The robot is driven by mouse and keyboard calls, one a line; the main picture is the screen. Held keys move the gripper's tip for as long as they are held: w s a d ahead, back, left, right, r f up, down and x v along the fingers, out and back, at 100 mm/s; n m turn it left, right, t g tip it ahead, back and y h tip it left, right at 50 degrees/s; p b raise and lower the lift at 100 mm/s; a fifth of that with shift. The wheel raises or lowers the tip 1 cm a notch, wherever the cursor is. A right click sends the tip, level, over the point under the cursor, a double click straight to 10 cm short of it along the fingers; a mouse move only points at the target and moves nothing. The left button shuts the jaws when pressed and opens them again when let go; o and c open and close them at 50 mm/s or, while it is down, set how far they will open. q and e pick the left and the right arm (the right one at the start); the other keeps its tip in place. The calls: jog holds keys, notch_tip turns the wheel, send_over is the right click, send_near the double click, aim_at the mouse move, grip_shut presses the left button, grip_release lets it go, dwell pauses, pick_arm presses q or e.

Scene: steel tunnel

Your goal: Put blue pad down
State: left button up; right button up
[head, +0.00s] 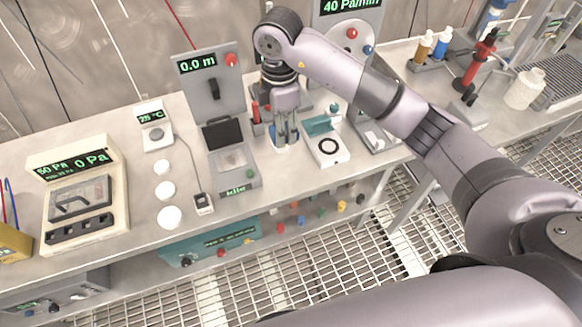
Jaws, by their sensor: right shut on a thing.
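My right gripper (285,133) points down over the bench, between the grey box with the dark lid and a white device. It is shut on what looks like the blue pad (284,147), a small pale-blue piece low between its fingertips. The fingers hide most of the pad. I cannot tell whether the pad touches the bench top. My left gripper is not in view.
The grey lidded box (236,168) stands close left of the gripper. The white device (327,148) with a teal block (319,125) stands close right. A 0.0 m panel (211,84) rises behind. Three white discs (168,216) lie left, with bare bench (110,130) nearby.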

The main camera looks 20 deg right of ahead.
jog(key=p, duration=0.2)
send_over(284, 175)
notch_tip(284, 175, down, 11)
jog(key=shift+s+f, duration=0.1)
jog(key=shift+f, duration=0.25)
notch_tip(284, 175, down, 4)
jog(key=shift+f, duration=0.1)
jog(key=shift+f, duration=0.1)
jog(key=o, duration=1)
